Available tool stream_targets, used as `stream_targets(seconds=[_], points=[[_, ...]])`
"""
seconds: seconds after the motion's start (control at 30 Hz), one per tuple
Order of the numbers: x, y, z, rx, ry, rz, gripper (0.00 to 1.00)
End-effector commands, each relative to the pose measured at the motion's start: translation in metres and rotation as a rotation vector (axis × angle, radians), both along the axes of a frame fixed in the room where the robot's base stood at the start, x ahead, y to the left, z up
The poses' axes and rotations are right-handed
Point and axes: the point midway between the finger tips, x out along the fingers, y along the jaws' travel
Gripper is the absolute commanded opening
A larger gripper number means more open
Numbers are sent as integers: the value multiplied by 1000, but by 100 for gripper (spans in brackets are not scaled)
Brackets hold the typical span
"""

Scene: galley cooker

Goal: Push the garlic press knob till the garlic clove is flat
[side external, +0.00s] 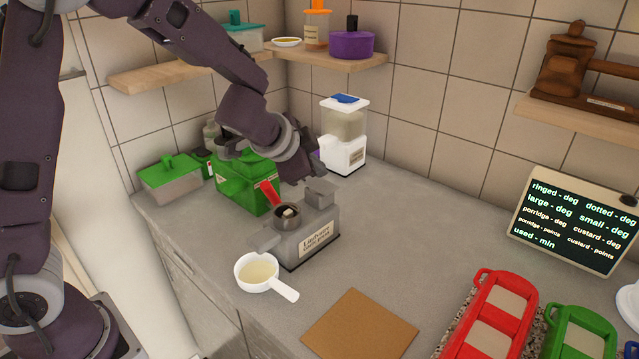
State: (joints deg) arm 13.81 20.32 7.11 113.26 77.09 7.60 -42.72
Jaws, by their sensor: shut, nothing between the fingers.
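The grey garlic press (312,243) stands on the counter with a label on its front. A pale piece, seemingly the garlic clove (289,212), sits in the round cup on top of it; I cannot tell how flat it is. A red part (270,194) sticks up at a tilt behind the cup. A grey block (320,191) rises at the right of the press. I cannot tell which part is the knob. My gripper (312,172) is shut and empty, just above and behind the press, close to the grey block. Its fingertips are partly hidden, so contact is unclear.
A white cup (253,273) with a handle stands before the press. A green box (232,188) and a white dispenser (344,150) stand behind. A brown board (360,328) lies in front, red (505,295) and green trays at right. The counter's middle right is clear.

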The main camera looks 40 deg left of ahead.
Motion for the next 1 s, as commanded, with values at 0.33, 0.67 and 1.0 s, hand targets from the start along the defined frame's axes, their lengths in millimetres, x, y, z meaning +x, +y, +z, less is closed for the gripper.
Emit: stream_targets(seconds=[0.33, 0.67, 1.0], points=[[0, 0, 0, 0, 0, 0, 0], [0, 0, 0, 0, 0, 0, 0], [0, 0, -9, -1, 1, -1, 0]])
